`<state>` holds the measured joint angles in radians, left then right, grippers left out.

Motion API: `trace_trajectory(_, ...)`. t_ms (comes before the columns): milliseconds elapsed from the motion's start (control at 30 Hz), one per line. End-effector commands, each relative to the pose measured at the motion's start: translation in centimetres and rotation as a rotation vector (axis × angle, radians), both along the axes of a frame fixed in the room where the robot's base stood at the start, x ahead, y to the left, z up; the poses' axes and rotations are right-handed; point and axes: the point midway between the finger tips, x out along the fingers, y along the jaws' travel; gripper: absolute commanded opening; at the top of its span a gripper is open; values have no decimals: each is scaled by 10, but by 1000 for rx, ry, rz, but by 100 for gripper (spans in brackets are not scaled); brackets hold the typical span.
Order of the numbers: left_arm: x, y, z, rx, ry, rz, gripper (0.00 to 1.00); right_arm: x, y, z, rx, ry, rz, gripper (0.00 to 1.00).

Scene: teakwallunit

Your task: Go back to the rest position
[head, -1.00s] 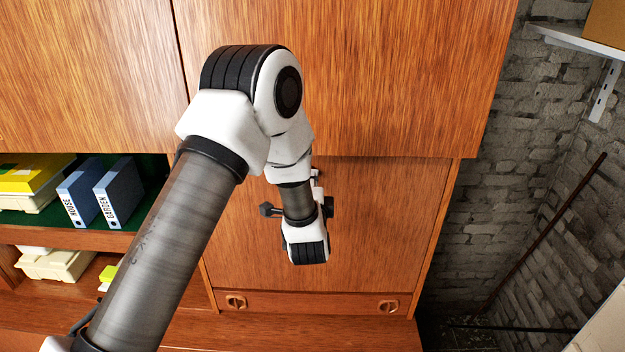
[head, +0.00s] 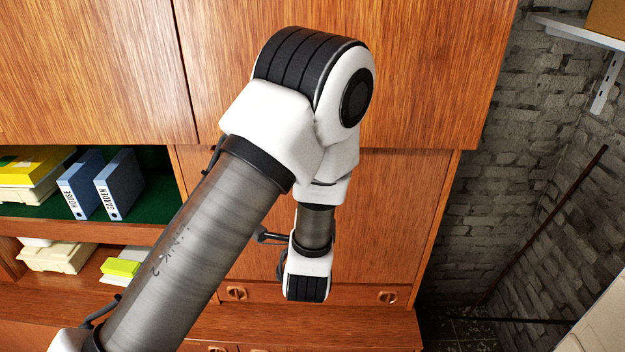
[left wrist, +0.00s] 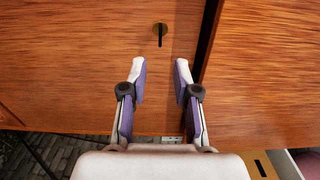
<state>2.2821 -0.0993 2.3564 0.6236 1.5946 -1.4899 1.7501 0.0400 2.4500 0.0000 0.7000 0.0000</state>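My left arm comes in from the lower left of the head view, raised and bent in front of the teak wall unit (head: 400,220). Its gripper is hidden behind the arm links in that view. In the left wrist view my left gripper (left wrist: 160,70) is open, with its two fingers apart and nothing between them. My right gripper is not in any view.
On the left, an open green-lined shelf holds two blue binders (head: 120,184) and a yellow-topped box (head: 35,166). A lower shelf holds a cream box (head: 57,257) and a lime-yellow item (head: 121,267). A brick wall (head: 515,170) stands on the right.

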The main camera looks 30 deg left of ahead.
Motion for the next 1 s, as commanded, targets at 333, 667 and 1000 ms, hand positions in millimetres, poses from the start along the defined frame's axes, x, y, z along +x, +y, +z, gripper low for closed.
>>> trace_trajectory(333, -21, -13, 0, -1, -1, 0, 30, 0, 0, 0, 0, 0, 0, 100)
trace_trajectory(667, -21, -13, 0, -1, -1, 0, 30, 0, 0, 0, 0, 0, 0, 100)
trace_trajectory(1000, -69, 0, -165, -122, 321, 15, 30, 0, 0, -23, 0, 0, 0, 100)
